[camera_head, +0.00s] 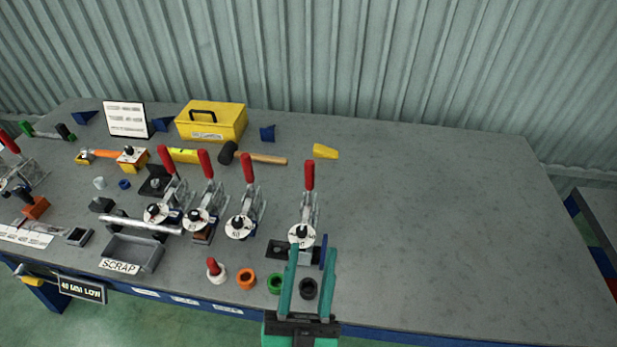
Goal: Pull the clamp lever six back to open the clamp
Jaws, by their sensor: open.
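Several toggle clamps with red-handled levers stand in a row on the grey bench. The rightmost clamp (309,208) has its red lever (309,175) upright and a white round tag (301,236) in front. Others to its left have upright red levers (248,168), (206,163) and (165,158). The tag markings are too small to read, so I cannot tell which is number six. My gripper (312,250) is open, with its two teal fingers spread at the bench's front edge, just in front of the rightmost clamp's base.
Coloured rings (246,279) lie along the front edge, with a black one (308,289) by my fingers. A scrap tray (132,252), a silver bar (140,224), a mallet (253,158) and a yellow toolbox (212,121) are to the left. The bench's right side is clear.

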